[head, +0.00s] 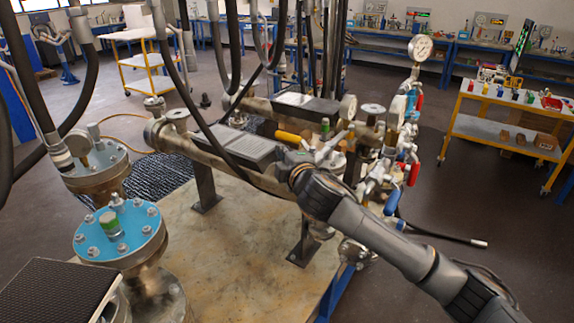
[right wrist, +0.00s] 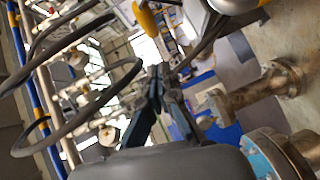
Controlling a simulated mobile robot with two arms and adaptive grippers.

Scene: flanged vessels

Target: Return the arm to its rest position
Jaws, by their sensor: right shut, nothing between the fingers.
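My right arm (head: 390,240) comes in from the lower right and reaches over the pipework. Its dark gripper end (head: 291,163) is beside a grey ribbed plate (head: 250,150) above the pipe; I cannot tell whether they touch. In the right wrist view the two dark fingers of my right gripper (right wrist: 155,82) are together, with nothing between them. My left gripper is not in view.
A vessel with a blue flange (head: 137,238) stands at the front left. Red and blue valve handles (head: 413,174) and a gauge (head: 420,47) are right of the pipe. Black hoses (head: 185,95) hang across the left. A yellow cart (head: 500,130) stands right, beyond open floor.

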